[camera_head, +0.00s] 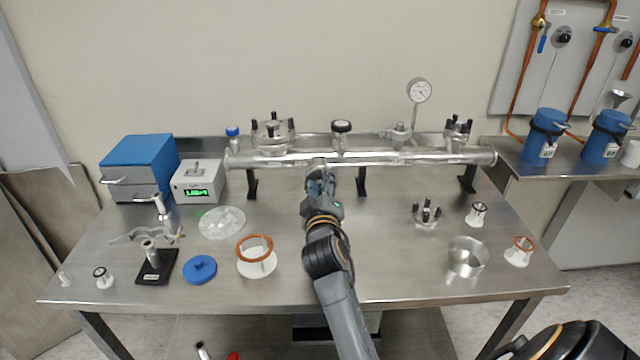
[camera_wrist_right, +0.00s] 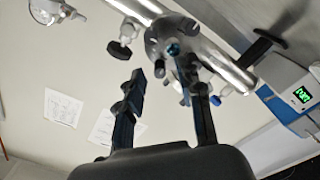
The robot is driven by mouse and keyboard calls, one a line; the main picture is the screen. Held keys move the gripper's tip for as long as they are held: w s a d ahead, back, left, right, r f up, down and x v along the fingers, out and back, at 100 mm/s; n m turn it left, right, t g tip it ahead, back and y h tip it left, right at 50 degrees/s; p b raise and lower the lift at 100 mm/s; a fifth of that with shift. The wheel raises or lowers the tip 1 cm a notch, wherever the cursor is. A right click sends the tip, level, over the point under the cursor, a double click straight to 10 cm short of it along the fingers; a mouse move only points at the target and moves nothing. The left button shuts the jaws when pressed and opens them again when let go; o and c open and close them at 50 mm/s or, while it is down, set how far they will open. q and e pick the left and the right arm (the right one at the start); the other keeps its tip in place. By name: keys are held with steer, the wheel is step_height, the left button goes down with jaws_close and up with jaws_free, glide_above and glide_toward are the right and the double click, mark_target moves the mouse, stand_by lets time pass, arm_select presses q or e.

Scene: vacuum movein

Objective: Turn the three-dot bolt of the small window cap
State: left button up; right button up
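In the head view my right gripper (camera_head: 320,182) is at the front of the horizontal steel tube (camera_head: 400,158), left of its middle. In the right wrist view the right gripper (camera_wrist_right: 165,85) is open, its two dark fingers apart. A small round cap (camera_wrist_right: 165,35) with bolts and a bluish centre sits on the tube beyond the fingertips. The right-hand finger is close to it; I cannot tell whether they touch. In the head view this cap is hidden behind the gripper. The dots on the bolts are too small to read. My left gripper is not in view.
Bolted caps stand on the tube at left (camera_head: 272,132) and right (camera_head: 458,132), with a black-knobbed valve (camera_head: 341,128) and a gauge (camera_head: 419,91). Another bolted cap (camera_head: 427,215) lies on the steel table. A display box (camera_head: 198,182) stands left; the table's front middle is under my arm.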

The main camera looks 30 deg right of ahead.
step_height(320, 180, up, 10)
stand_by(0.4)
